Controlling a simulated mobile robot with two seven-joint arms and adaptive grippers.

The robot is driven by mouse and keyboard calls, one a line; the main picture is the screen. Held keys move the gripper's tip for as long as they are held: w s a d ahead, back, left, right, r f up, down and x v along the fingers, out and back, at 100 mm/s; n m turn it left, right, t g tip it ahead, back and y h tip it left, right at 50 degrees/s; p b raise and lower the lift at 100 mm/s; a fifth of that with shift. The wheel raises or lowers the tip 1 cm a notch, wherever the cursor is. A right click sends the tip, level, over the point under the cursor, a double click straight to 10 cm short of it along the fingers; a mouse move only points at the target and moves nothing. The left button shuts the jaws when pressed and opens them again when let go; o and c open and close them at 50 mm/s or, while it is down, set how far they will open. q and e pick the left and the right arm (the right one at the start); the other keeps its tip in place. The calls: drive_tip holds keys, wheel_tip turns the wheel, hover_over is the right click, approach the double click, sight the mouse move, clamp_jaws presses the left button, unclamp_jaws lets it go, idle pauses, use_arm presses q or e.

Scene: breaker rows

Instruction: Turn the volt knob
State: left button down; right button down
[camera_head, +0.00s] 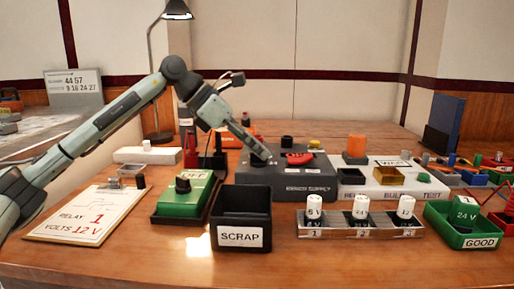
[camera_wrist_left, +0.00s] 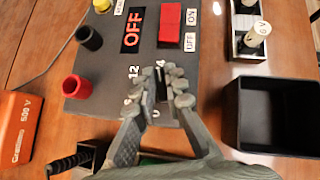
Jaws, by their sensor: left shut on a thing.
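The bench supply (camera_head: 305,187) is a dark grey box at the middle of the table. In the left wrist view its face (camera_wrist_left: 112,58) shows a display (camera_wrist_left: 132,30) reading OFF, and a red rocker switch (camera_wrist_left: 170,25). My left gripper (camera_head: 260,158) comes down on the left part of its top. In the left wrist view the gripper (camera_wrist_left: 163,88) is shut on the volt knob, amid dial numbers such as 12 and 0. The knob is mostly hidden by the fingers. A card (camera_head: 88,212) reads RELAY 1, VOLTS 12 V. My right gripper is out of view.
A black SCRAP bin (camera_head: 240,237) stands in front of the supply, with a green OFF box (camera_head: 186,195) to its left. A rack (camera_head: 361,229) of white-topped relays and a green GOOD tray (camera_head: 479,241) stand right. A lamp (camera_head: 155,70) rises behind.

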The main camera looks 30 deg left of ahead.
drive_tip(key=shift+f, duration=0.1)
use_arm(q)
drive_tip(key=n+t+y, duration=0.1)
drive_tip(key=n, duration=0.1)
drive_tip(key=n+y, duration=0.1)
drive_tip(key=n, duration=0.1)
drive_tip(key=shift+s+d+t, duration=0.1)
drive_tip(key=shift+t, duration=0.3)
drive_tip(key=shift+d+n+t+y, duration=0.1)
drive_tip(key=shift+n+t+y, duration=0.3)
drive_tip(key=shift+n+y, duration=1.5)
drive_tip(key=shift+n, duration=0.3)
drive_tip(key=shift+n+y, duration=0.5)
drive_tip(key=shift+n, duration=0.2)
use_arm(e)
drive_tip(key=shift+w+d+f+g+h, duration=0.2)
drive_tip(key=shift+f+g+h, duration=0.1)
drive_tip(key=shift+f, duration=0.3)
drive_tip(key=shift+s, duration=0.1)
use_arm(q)
drive_tip(key=c, duration=1.6)
unclamp_jaws()
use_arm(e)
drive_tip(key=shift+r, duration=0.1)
